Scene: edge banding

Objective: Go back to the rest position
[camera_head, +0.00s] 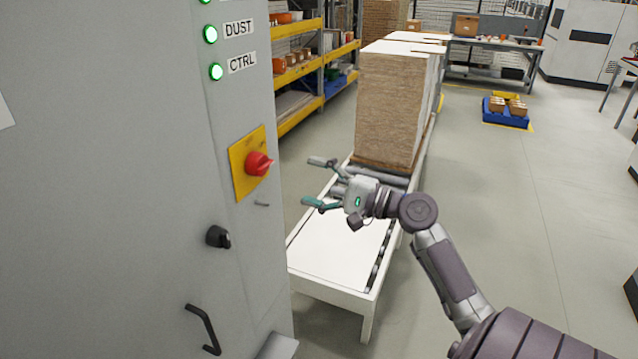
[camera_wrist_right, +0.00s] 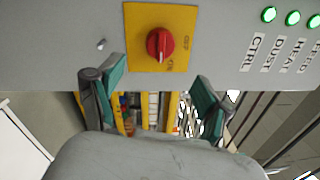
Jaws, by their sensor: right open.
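My right gripper (camera_head: 316,182) is open and empty in the head view. It is in front of the grey cabinet, to the right of the red rotary switch (camera_head: 258,164) on its yellow plate (camera_head: 240,178), and apart from it. In the right wrist view, the two green-padded fingers of the gripper (camera_wrist_right: 157,98) stand wide apart. The red switch (camera_wrist_right: 160,44) shows beyond them on its yellow plate (camera_wrist_right: 186,20). My left gripper is not in view.
The grey cabinet (camera_head: 110,200) fills the left side, with lit green lamps (camera_head: 215,72), a black knob (camera_head: 217,237) and a handle (camera_head: 204,330). A roller conveyor (camera_head: 335,295) with stacked boards (camera_head: 388,110) stands behind my right arm.

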